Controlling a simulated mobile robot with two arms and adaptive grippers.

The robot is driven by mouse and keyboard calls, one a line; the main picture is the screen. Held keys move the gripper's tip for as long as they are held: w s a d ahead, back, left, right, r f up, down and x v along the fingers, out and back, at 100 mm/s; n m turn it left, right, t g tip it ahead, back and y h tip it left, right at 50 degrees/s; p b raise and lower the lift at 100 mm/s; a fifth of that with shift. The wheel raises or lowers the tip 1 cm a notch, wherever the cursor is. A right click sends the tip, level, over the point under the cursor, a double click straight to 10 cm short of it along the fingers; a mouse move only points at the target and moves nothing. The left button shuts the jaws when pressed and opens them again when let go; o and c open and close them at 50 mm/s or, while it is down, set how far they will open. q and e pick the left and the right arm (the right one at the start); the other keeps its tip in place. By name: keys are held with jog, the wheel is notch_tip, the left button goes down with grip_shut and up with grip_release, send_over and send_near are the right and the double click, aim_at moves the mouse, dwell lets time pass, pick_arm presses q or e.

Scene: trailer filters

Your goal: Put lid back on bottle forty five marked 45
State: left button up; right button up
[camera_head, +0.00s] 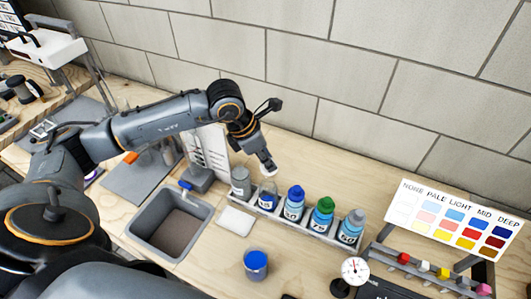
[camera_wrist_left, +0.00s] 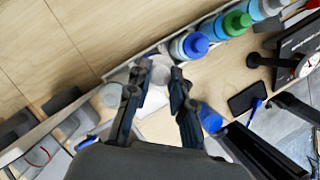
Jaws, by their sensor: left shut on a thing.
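My left gripper (camera_head: 266,167) is shut on a small pale lid (camera_head: 269,172). It holds the lid just above an uncapped clear bottle (camera_head: 267,196) with blue contents, second from the left in the rack (camera_head: 310,233). A small gap seems to show between lid and bottle. In the left wrist view, my gripper's two fingers (camera_wrist_left: 158,88) stand on either side of the pale round lid (camera_wrist_left: 160,73), which hides the bottle's mouth. I cannot read the number on that bottle's label.
Bottles with a grey lid (camera_head: 240,180), blue lid (camera_head: 295,193), green lid (camera_head: 325,205) and another grey lid (camera_head: 356,216) stand close by. A blue cup (camera_head: 256,264), white pad (camera_head: 236,221), sink (camera_head: 170,227), dial gauge (camera_head: 354,270) and colour chart (camera_head: 452,220) are around.

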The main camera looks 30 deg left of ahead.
aim_at(262, 168)
pick_arm(q)
jog(key=shift+s+f, duration=0.3)
jog(key=shift+f, duration=0.15)
jog(key=shift+f+b, duration=0.4)
notch_tip(262, 168, down, 4)
jog(key=shift+w+r+b, duration=0.15)
jog(key=shift+r+b, duration=0.05)
jog(key=shift+b, duration=0.95)
jog(key=shift+f, duration=0.25)
jog(key=shift+f+b, duration=0.2)
jog(key=shift+b, duration=0.3)
pick_arm(e)
notch_tip(262, 168, down, 4)
jog(key=shift+a+f, duration=0.1)
jog(key=shift+s, duration=0.3)
pick_arm(q)
jog(key=shift+b, duration=0.55)
pick_arm(e)
jog(key=shift+w+f, duration=0.1)
jog(key=shift+f, duration=0.45)
pick_arm(q)
jog(key=shift+f+b, duration=0.15)
jog(key=shift+b, duration=0.6)
pick_arm(e)
jog(key=shift+f, duration=0.75)
